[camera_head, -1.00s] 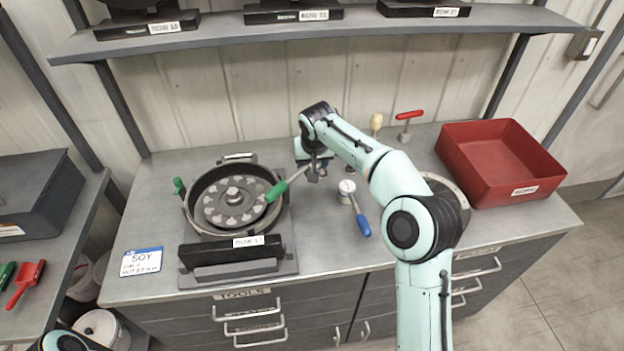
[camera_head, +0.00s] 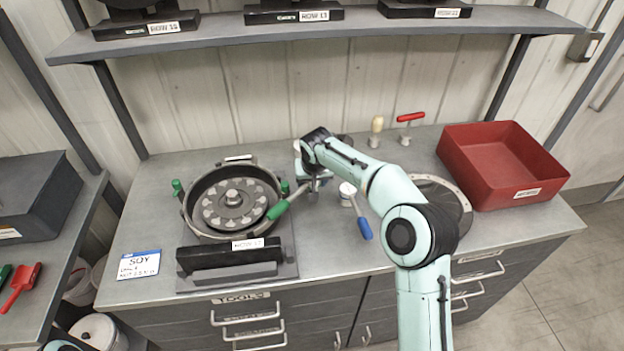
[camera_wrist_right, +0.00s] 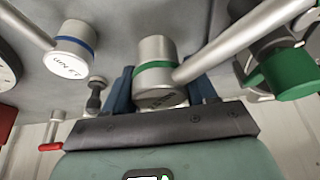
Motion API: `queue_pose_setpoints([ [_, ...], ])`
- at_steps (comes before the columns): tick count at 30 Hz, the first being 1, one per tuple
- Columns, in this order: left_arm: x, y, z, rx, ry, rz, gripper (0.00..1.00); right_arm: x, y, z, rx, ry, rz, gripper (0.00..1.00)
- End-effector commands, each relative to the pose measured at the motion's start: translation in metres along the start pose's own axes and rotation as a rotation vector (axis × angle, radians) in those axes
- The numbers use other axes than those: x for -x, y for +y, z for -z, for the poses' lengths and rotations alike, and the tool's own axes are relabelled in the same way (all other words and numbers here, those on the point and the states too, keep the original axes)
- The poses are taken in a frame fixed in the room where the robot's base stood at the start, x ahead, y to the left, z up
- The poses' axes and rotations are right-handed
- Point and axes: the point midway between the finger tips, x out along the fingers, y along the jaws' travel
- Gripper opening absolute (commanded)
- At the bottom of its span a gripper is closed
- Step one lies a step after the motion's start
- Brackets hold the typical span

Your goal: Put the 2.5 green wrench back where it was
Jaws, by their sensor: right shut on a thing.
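The green wrench has a green handle (camera_head: 278,210), a grey shaft and a round metal head with a green ring (camera_wrist_right: 155,70). My right gripper (camera_head: 314,180) is shut on the head, which sits between its fingers in the wrist view. Whether the head touches the bench is hidden. A similar wrench with a blue handle (camera_head: 364,228) lies just to the right; its blue-ringed head (camera_wrist_right: 70,50) shows in the wrist view. My left gripper is out of view.
The round seed meter (camera_head: 190,215) with green knobs stands left on the bench. A red-handled tool (camera_head: 410,117), a wooden-handled tool (camera_head: 377,125), a round plate (camera_head: 455,205) and a red bin (camera_head: 500,185) are to the right.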

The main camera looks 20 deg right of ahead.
Motion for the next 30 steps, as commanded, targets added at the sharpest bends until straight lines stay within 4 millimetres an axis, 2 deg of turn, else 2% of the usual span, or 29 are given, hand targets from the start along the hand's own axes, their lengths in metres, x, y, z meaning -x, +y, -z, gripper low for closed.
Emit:
queue_pose_setpoints([
  [8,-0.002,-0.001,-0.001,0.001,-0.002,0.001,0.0,-0.003,-0.001,-0.001,0.0,0.004,0.002,0.01],
  [9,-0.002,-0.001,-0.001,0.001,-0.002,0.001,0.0,-0.004,0.0,-0.002,0.001,0.0,0.0,0.69],
  [10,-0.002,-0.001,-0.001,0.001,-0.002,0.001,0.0,-0.004,0.0,-0.002,0.001,0.0,0.0,0.79],
  [11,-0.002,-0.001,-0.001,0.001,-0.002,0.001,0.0,-0.004,0.0,-0.002,0.001,0.0,0.0,0.82],
  [19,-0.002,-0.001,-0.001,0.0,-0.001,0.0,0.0,-0.004,0.0,-0.001,0.0,0.0,0.0,0.82],
  [22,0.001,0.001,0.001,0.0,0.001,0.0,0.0,0.002,0.0,0.002,-0.001,0.002,0.0,0.82],
  [26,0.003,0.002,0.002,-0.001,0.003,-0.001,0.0,0.021,0.0,0.004,0.0,0.005,0.0,0.82],
  [30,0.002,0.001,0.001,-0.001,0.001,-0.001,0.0,0.052,0.0,0.004,0.001,0.006,0.0,0.82],
])
